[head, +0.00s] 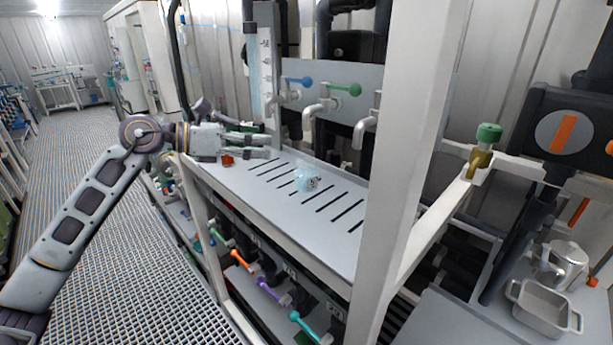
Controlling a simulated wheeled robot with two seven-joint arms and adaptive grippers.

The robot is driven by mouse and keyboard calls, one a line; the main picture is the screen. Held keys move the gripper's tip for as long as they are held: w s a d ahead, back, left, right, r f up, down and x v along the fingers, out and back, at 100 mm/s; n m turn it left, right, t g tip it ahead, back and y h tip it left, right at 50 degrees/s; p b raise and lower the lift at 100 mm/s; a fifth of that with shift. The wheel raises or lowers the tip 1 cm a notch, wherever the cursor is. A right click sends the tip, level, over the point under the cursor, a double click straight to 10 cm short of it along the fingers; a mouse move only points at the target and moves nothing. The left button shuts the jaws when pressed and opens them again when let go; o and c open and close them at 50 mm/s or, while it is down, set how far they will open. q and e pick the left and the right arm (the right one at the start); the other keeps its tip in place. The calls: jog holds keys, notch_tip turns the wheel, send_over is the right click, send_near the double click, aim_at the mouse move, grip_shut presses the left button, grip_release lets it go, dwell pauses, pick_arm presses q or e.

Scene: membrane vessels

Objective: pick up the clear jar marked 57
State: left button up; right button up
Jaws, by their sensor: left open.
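My left gripper (268,146) reaches in from the left above the shelf. Its fingers point right, apart and with nothing between them. My right gripper is not in view.
Taps with blue (299,81) and green (344,90) handles hang behind the shelf. A white post (402,150) stands at its right. A small orange-red object (228,160) is below my left gripper. A metal tray (542,309) and metal pot (567,264) sit at lower right.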

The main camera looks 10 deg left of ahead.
aim_at(297, 168)
pick_arm(q)
jog(key=shift+m+g+y, duration=0.6)
jog(key=shift+m+g, duration=0.3)
jog(key=d+f, duration=0.2)
jog(key=f, duration=0.1)
jog(key=f+p, duration=0.1)
jog(key=f, duration=0.1)
jog(key=shift+w+d+f, duration=0.1)
jog(key=shift+w+d, duration=0.3)
jog(key=p+x, duration=0.1)
jog(key=x, duration=0.2)
jog(key=shift+w+d+f, duration=0.1)
jog(key=shift+d+f, duration=0.05)
jog(key=shift+w+d+f, duration=0.15)
jog(key=shift+w+d, duration=0.1)
jog(key=shift+d, duration=0.05)
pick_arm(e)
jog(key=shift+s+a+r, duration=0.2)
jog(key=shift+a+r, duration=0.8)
